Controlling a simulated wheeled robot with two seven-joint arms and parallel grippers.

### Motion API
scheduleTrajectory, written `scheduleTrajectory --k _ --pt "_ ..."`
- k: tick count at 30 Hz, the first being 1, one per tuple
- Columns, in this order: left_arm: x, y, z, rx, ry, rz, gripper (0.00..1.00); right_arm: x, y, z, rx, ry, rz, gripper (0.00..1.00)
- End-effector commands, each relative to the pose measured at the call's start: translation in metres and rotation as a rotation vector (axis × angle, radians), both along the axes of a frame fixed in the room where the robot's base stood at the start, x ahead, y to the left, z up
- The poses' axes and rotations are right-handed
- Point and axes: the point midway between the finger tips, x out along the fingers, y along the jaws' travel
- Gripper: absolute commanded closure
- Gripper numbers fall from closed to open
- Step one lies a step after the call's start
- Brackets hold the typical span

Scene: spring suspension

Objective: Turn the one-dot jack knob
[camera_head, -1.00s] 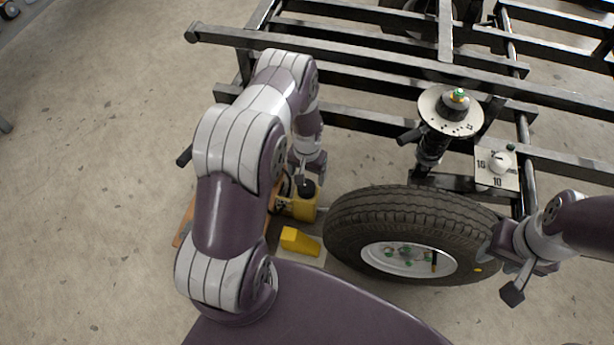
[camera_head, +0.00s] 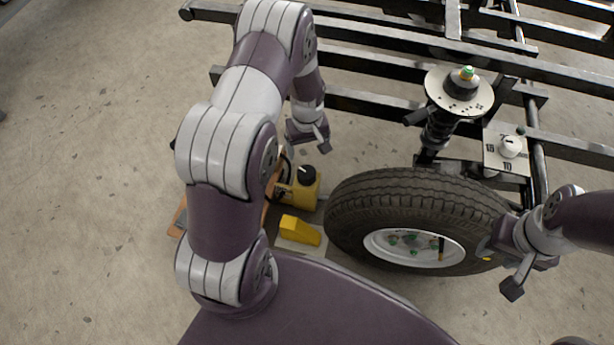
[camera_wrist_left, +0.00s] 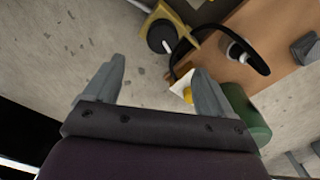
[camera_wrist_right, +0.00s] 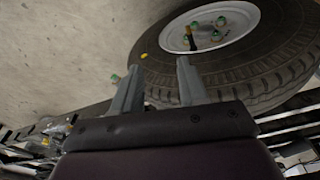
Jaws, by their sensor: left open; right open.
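The yellow jack (camera_head: 300,194) stands on the floor left of the tire and carries a black knob (camera_head: 307,174) with a white pointer mark. The knob also shows in the left wrist view (camera_wrist_left: 160,37), ahead of the fingers. I cannot make out any dots on it. My left gripper (camera_head: 312,139) is open and empty, above and behind the knob in the head view and apart from it. My right gripper (camera_head: 497,268) is open and empty by the right side of the tire; its fingers also show in the right wrist view (camera_wrist_right: 159,68).
The tire (camera_head: 375,196) lies right of the jack. A yellow wedge (camera_head: 300,230) lies in front of the jack. The black frame (camera_head: 375,103) and spring strut (camera_head: 437,130) stand behind. A dial plate (camera_head: 493,155) is at right. A wooden board (camera_wrist_left: 265,45) and green cylinder (camera_wrist_left: 245,115) are near my left gripper.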

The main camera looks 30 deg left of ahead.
Motion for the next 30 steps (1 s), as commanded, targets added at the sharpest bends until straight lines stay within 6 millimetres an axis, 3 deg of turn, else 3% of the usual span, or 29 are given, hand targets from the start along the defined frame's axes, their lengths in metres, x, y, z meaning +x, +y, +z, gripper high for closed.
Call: scheduleTrajectory --k 2,5,12,18,30 --pt "-0.004 -0.001 0.002 -0.003 0.013 0.106 0.16 0.001 0.000 0.004 0.000 -0.003 0.000 0.57" --pt "-0.005 -0.001 -0.012 -0.004 0.016 0.153 0.16 0.001 0.000 -0.006 0.000 -0.003 0.000 0.57" --pt "-0.005 -0.001 -0.078 -0.003 0.015 0.151 0.16 0.000 0.000 -0.052 0.000 -0.002 0.000 0.57" --pt "-0.005 -0.001 -0.115 -0.002 0.013 0.150 0.16 0.000 0.000 -0.078 0.000 -0.002 0.000 0.57" --pt "-0.005 -0.001 -0.123 -0.002 0.012 0.149 0.16 0.000 0.000 -0.082 0.000 -0.002 0.000 0.57"
